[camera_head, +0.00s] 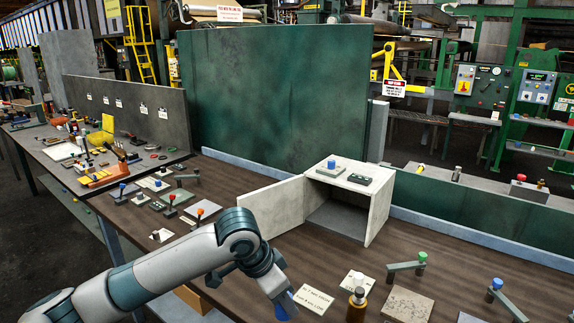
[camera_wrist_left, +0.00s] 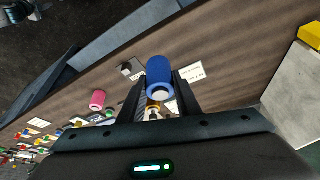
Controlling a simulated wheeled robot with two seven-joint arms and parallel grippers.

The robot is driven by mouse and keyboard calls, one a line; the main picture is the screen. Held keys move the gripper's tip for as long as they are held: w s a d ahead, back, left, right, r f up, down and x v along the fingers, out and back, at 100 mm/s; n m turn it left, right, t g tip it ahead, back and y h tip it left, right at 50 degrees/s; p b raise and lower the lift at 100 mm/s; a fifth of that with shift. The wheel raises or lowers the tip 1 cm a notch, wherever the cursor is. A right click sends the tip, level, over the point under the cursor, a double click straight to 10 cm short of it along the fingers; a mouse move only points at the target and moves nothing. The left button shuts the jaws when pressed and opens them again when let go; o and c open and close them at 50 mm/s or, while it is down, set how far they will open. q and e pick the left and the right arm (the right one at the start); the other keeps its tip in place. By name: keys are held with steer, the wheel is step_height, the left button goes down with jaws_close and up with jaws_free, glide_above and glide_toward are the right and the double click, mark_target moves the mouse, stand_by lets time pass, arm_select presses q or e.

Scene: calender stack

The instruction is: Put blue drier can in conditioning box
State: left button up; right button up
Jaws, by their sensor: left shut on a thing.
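My left gripper (camera_head: 277,297) is at the lower middle of the head view, above the near part of the bench. It is shut on the blue drier can (camera_wrist_left: 159,76), which sits between the fingers in the left wrist view. In the head view only part of the blue can (camera_head: 285,309) shows below my wrist. The conditioning box (camera_head: 379,207) is a pale box on the bench, behind and to the right of my gripper. Its door (camera_head: 272,205) stands open to the left, and the visible inside looks empty. My right gripper is not in view.
Small fixtures with coloured knobs stand on the box top (camera_head: 331,163) and along the bench. A pink can (camera_wrist_left: 97,100) shows in the left wrist view.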

arm_select(q)
steer(key=s+a+r+n+t+y, duration=0.1)
steer(key=a+n, duration=0.4)
steer(key=a, duration=0.5)
steer(key=s+a+r+n+t+y, duration=0.1)
steer(key=s+a+n+y, duration=0.2)
steer(key=a+n, duration=0.3)
steer(key=a, duration=0.3)
steer(key=shift+s+a+r+b, duration=0.25)
steer(key=shift+s+a+b, duration=0.1)
steer(key=shift+a+b, duration=0.05)
steer(key=shift+d, duration=0.1)
stand_by(1.2)
